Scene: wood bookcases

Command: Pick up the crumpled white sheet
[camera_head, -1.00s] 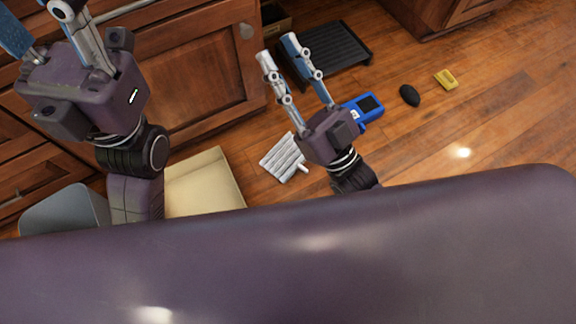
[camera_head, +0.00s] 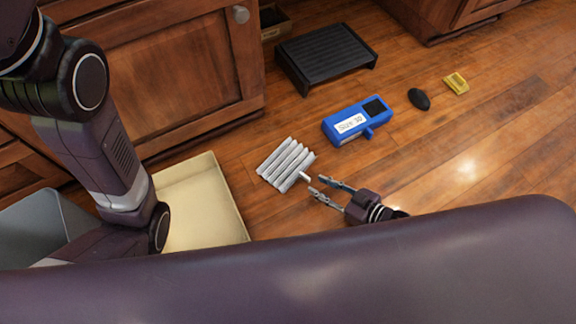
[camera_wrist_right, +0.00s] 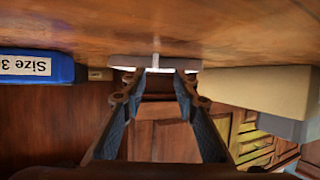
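The white sheet (camera_head: 286,163) lies on the wood floor and looks like a row of pale ridges, with a short white stub at its right end. My right gripper (camera_head: 317,185) is low over the floor to the right of the sheet. Its fingers point left toward the stub and are apart and empty. In the right wrist view the sheet (camera_wrist_right: 155,63) shows edge-on just beyond the parted fingertips (camera_wrist_right: 157,78); contact cannot be told. My left arm crosses the left side of the head view, with its gripper out of frame.
A blue box labelled "Size 30" (camera_head: 357,121) lies behind the sheet. A black stand (camera_head: 325,55), a dark oval object (camera_head: 419,99) and a yellow object (camera_head: 456,83) are farther back. A tan tray (camera_head: 205,200) and grey bin (camera_head: 35,225) stand left. Floor at right is clear.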

